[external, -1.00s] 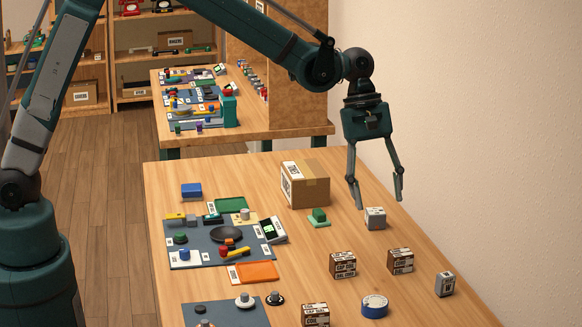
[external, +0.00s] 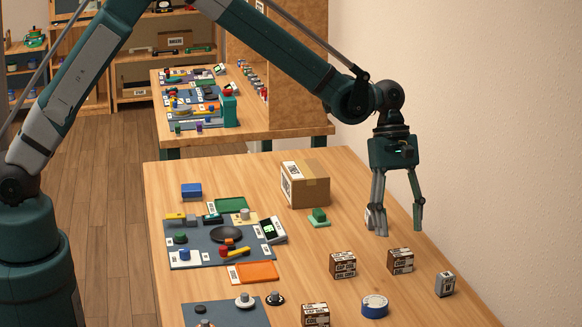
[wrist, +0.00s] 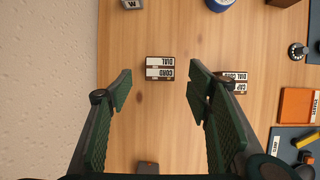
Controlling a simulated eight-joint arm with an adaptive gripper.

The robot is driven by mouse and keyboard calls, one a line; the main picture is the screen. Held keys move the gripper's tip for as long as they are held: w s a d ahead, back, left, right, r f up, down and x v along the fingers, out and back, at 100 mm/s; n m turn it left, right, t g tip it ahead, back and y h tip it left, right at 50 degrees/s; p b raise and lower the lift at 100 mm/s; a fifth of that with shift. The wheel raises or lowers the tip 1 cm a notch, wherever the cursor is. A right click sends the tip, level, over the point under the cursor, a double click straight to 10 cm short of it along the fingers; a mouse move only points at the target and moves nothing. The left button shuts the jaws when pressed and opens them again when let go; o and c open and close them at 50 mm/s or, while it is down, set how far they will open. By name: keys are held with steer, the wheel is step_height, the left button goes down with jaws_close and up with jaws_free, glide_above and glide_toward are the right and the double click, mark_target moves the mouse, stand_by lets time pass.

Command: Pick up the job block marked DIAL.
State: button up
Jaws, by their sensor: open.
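My gripper (external: 400,232) is open and empty, pointing down above the right side of the table. A dark brown block with white label strips (external: 400,261) stands just in front of and below it. In the wrist view this block (wrist: 160,68) lies between the two fingertips, with upside-down labels that read CORD and DIAL. A second brown block (external: 343,264) stands to its left; in the wrist view this one (wrist: 238,76) is partly hidden by the right finger, and its labels seem to include CAP, DIAL and CORD. No finger visibly touches a block.
A third brown block (external: 316,314), a blue round tin (external: 375,306) and a grey block (external: 445,284) stand nearby. Another grey block (external: 368,217) is mostly hidden behind my left finger. A cardboard box (external: 305,184) stands farther back; mats with phone parts lie left.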

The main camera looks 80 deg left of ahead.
mark_target(401, 252)
steer(key=shift+x, duration=1.3)
steer(key=shift+b+x, duration=0.65)
steer(key=shift+x, duration=1.95)
steer(key=shift+a, duration=0.15)
steer(key=shift+c, duration=0.5)
steer(key=c, duration=0.9)
